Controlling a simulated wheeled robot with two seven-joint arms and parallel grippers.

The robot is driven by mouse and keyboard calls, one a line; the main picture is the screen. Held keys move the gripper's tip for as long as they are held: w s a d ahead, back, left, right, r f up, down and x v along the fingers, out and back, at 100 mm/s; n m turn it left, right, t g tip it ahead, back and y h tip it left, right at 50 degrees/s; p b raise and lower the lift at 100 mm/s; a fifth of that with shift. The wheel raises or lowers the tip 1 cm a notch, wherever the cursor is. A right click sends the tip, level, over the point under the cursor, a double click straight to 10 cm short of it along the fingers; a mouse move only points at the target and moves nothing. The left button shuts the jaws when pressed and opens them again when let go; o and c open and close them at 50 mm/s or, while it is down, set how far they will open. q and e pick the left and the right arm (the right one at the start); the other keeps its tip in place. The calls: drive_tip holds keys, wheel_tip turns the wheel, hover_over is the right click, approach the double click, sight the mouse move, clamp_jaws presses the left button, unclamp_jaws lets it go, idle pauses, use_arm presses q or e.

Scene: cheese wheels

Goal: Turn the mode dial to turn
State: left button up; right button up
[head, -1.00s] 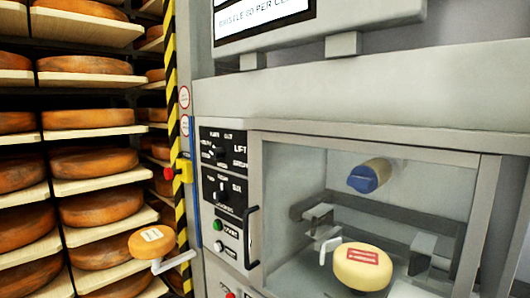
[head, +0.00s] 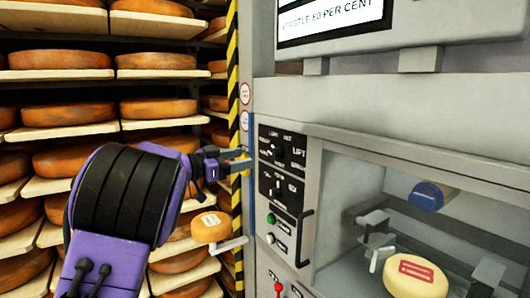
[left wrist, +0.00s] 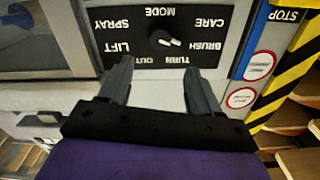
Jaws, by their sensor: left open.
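The mode dial (head: 277,153) is a dark knob on the upper black panel of the machine's control column. In the left wrist view the dial (left wrist: 162,40) shows upside down, with BRUSH, TURN, OUT, LIFT, SPRAY and CARE lettered around it. Its white mark points right and slightly down in that view, towards BRUSH. My left gripper (head: 245,160) is in front of the panel, just left of the dial in the head view. In the left wrist view its two fingers (left wrist: 158,70) are apart and empty, with the dial beyond the gap between them. My right gripper is not seen.
A second black panel with a knob (head: 277,188), a green button (head: 271,218) and a door handle (head: 304,238) lie below. A cheese on a small arm (head: 210,227) sticks out under my gripper. Shelves of cheese wheels stand left. A glazed chamber holds a yellow cheese (head: 414,277).

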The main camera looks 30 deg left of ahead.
sight(271, 154)
use_arm(q)
drive_tip(key=p+x, duration=0.3)
drive_tip(key=x, duration=0.5)
drive_tip(key=shift+w, duration=0.2)
drive_tip(key=shift+w+d+p, duration=0.15)
drive_tip(key=shift+w+p, duration=0.15)
drive_tip(key=shift+p, duration=0.05)
drive_tip(key=shift+w+f, duration=0.25)
drive_tip(key=shift+d, duration=0.1)
drive_tip(key=shift+c, duration=0.3)
drive_tip(key=c, duration=1)
